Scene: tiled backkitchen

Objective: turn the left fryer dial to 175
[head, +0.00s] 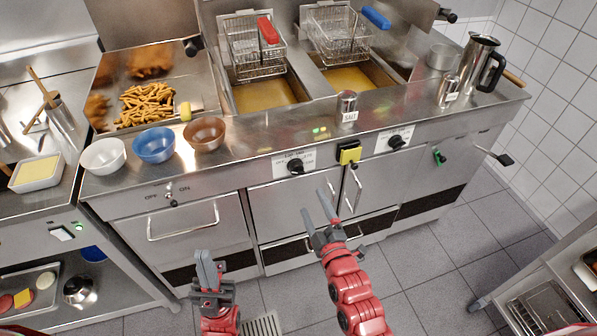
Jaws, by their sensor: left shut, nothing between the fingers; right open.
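The left fryer dial (296,166) is a black knob on a white plate on the fryer's steel front panel. The plate's markings are too small to read. The right fryer dial (397,142) is a similar black knob further right. My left gripper (206,258) is shut and empty, below and to the left of the left dial, apart from it. My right gripper (317,203) is open and empty, its fingers pointing up, below the left dial and apart from it.
Cabinet doors with bar handles (184,222) lie below. Bowls (154,145), a salt shaker (347,106) and fry baskets (252,45) are on top. The floor in front is mostly clear.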

